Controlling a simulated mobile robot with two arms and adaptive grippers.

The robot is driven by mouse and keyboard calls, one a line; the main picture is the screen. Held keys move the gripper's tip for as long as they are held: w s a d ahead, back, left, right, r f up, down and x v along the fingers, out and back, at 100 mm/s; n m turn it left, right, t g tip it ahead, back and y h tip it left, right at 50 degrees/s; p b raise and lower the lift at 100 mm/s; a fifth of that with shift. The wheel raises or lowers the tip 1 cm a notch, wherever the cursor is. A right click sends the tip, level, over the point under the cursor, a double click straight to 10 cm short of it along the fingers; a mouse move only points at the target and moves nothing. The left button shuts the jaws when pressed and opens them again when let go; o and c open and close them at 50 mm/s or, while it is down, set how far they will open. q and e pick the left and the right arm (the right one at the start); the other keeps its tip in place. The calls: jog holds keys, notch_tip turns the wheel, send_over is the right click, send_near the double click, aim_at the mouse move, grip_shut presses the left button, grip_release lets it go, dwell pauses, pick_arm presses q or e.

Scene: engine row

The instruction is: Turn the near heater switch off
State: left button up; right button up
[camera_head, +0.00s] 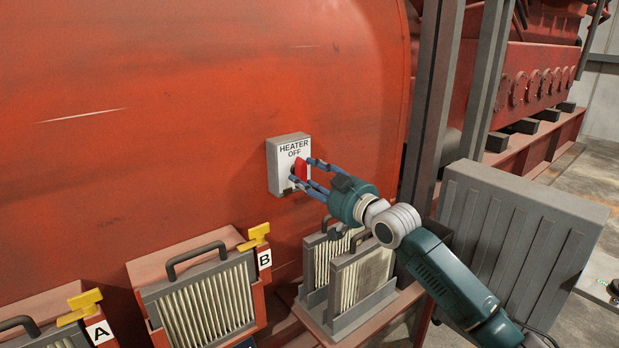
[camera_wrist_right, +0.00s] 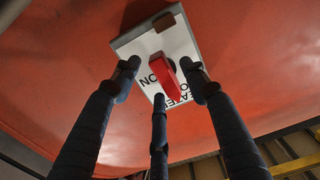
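The heater switch is a pale grey box (camera_head: 282,182) on the red tank wall, lettered HEATER and OFF. Its red lever (camera_head: 301,168) sits below the word OFF. My right gripper (camera_head: 304,173) is in front of the box, its blue fingers spread around the lever. In the right wrist view the lever (camera_wrist_right: 162,75) stands between the spread fingers (camera_wrist_right: 160,82), with no clear grip on it. The box (camera_wrist_right: 130,46) there shows partly covered lettering, including ON. The lever's exact setting is hard to tell. My left gripper is not in view.
Below the switch stand two filter panels (camera_head: 361,277) with black handles. Left of them are framed filters with yellow latches (camera_head: 254,236) labelled A and B. Dark posts (camera_head: 434,100) and a grey ribbed cabinet (camera_head: 520,232) stand to the right. The wall left of the switch is clear.

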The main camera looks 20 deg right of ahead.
jog(key=v, duration=1.2)
dwell(0.4)
